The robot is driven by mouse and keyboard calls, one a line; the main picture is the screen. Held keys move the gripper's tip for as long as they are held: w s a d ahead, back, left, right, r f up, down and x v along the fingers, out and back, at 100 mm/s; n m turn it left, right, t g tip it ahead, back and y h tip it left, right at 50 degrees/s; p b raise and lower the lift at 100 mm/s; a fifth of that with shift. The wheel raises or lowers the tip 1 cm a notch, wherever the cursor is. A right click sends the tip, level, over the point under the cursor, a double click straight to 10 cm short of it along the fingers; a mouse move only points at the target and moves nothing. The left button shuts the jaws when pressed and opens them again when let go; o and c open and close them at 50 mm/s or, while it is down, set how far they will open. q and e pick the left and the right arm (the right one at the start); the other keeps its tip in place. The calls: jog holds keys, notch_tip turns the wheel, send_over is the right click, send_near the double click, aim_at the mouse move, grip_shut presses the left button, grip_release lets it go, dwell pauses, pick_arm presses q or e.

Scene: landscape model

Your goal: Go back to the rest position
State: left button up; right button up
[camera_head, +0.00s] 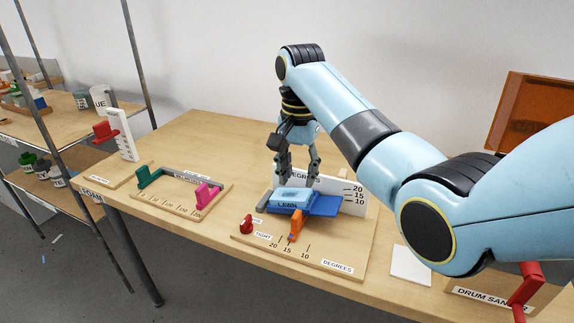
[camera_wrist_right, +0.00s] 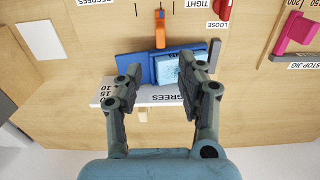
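My right gripper (camera_head: 298,172) is open, with its fingers pointing down over the tilting jig on the table. A light blue labelled block (camera_head: 292,196) lies on the jig's blue plate (camera_head: 324,205), just below the fingertips. In the right wrist view, the open fingers (camera_wrist_right: 160,75) are spread apart, and the light blue block (camera_wrist_right: 166,70) shows between them, nearer the right finger. I cannot tell whether a finger touches the block. My left gripper is not in view.
The jig has an orange pointer (camera_head: 296,225), a red knob (camera_head: 246,224) and a white degree scale (camera_head: 352,196). To the left stand a stop jig with a pink stop (camera_head: 207,195) and a white gauge with a red slider (camera_head: 104,131). A drum sander is at the right, partly behind my arm.

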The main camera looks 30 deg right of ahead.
jog(key=s+d+f+n+t, duration=0.1)
jog(key=s+f+n, duration=0.15)
jog(key=s, duration=0.45)
jog(key=s+d+f+n+t, duration=0.15)
jog(key=s+f, duration=0.25)
jog(key=s, duration=0.4)
jog(key=s+a+r+n+t+h, duration=0.1)
jog(key=s+r+n, duration=0.2)
jog(key=s, duration=0.5)
jog(key=s+a+r+n, duration=0.1)
jog(key=s+r+n, duration=0.25)
jog(key=s, duration=0.45)
jog(key=s+d+f+g+b, duration=0.1)
jog(key=s+f+b, duration=0.15)
jog(key=f, duration=1.55)
jog(key=s+d+f+g+b, duration=0.15)
jog(key=f+b, duration=0.25)
jog(key=f, duration=1.4)
jog(key=s+d+f+b, duration=0.1)
jog(key=s+f+b, duration=0.3)
jog(key=s+f, duration=1.3)
jog(key=shift+f, duration=0.45)
